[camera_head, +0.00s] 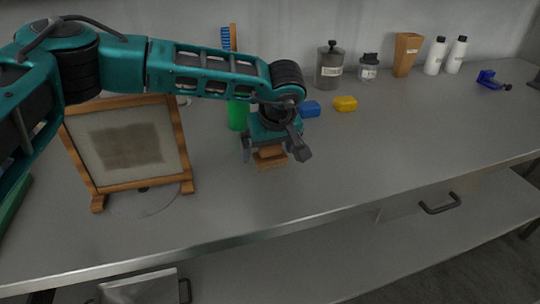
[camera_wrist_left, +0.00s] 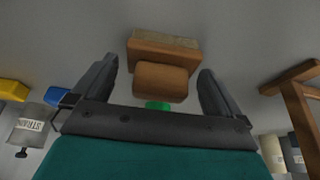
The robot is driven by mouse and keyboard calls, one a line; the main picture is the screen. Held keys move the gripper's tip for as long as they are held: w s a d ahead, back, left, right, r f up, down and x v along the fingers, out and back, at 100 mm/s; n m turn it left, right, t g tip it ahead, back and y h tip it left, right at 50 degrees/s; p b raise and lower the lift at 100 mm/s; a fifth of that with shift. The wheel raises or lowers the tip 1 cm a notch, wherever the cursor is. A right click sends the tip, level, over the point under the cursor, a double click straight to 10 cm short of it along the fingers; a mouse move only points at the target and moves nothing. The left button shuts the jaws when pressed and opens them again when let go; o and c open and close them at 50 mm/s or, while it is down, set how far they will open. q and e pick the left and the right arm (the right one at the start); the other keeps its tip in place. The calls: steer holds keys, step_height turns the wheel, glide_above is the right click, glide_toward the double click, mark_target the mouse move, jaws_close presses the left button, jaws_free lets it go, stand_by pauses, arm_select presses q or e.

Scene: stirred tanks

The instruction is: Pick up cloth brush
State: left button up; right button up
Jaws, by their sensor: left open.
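The cloth brush (camera_head: 270,160) is a small wooden block with a narrower wooden grip on top. It rests on the grey bench just below my left gripper (camera_head: 273,150), partly hidden by it in the head view. In the left wrist view the brush (camera_wrist_left: 162,48) shows its wide base and its rounded grip facing me. My left gripper (camera_wrist_left: 158,68) is open, with one finger on each side of the grip and a visible gap on both sides. My right gripper is not in view.
A wood-framed screen (camera_head: 125,145) stands left of the brush. Blue (camera_head: 310,109) and yellow (camera_head: 345,103) blocks lie behind right; jars and white bottles (camera_head: 435,55) line the back.

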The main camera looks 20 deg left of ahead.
arm_select(q)
steer(key=shift+c, duration=0.4)
steer(key=c, duration=1)
step_height(320, 180, up, 20)
steer(key=p, duration=0.1)
